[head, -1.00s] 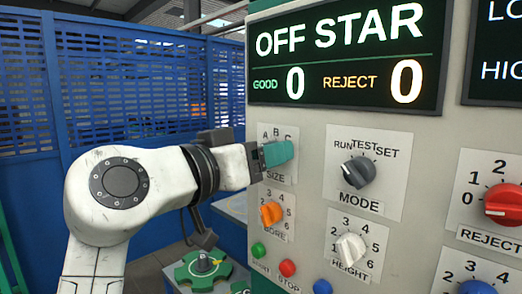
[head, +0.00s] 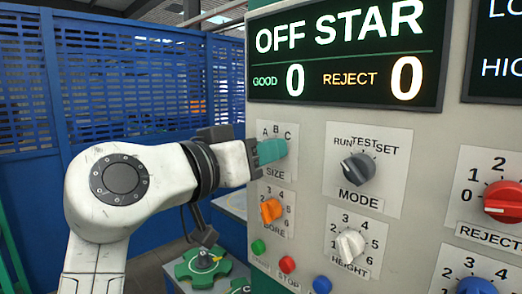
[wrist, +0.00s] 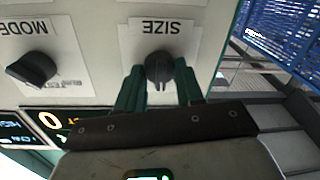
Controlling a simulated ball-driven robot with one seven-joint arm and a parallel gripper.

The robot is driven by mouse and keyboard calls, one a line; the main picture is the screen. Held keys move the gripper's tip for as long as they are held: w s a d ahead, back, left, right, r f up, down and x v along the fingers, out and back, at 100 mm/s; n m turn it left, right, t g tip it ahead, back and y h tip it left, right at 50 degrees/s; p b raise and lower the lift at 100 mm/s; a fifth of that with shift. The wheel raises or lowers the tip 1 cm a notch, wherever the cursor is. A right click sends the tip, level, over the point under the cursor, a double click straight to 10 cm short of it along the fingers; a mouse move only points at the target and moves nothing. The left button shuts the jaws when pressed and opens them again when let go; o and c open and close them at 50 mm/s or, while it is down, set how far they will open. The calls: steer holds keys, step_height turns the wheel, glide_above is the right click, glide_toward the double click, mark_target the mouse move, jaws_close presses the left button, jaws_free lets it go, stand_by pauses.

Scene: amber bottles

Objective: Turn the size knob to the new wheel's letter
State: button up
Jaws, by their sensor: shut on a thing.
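The dark SIZE knob (wrist: 159,68) shows upside down in the wrist view, with its SIZE label just above it. My gripper (wrist: 160,88) has one teal finger on each side of the knob and is shut on it. In the head view my gripper (head: 272,150) covers the knob on its white plate (head: 276,180). The letters A, B and C show above the fingers. Which letter the knob points to is hard to tell. A green star-shaped wheel (head: 190,272) lies low beside the panel, and a second one at the bottom edge shows a letter like C.
The MODE knob (head: 358,168) is right of SIZE, the orange BORE knob (head: 272,211) below it, and the white HEIGHT knob (head: 350,245) lower right. Green, red and blue buttons sit beneath. The screen (head: 345,50) reads OFF STAR. A blue mesh fence (head: 140,90) stands behind my arm.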

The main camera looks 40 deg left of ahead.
steer(key=shift+n+p, duration=0.35)
steer(key=shift+n, duration=0.05)
steer(key=n+p, duration=0.6)
steer(key=n, duration=0.1)
steer(key=shift+a+n+g+p, duration=0.15)
steer(key=shift+n+g+p, duration=0.15)
steer(key=shift+n+p, duration=0.1)
steer(key=shift+h, duration=0.3)
steer(key=o, duration=1)
steer(key=shift+o, duration=0.2)
steer(key=shift+s, duration=0.1)
steer(key=s+b, duration=0.3)
steer(key=s, duration=0.7)
steer(key=shift+s+a+r, duration=0.15)
steer(key=shift+s+r, duration=0.1)
steer(key=shift+s, duration=0.05)
steer(key=shift+s, duration=0.1)
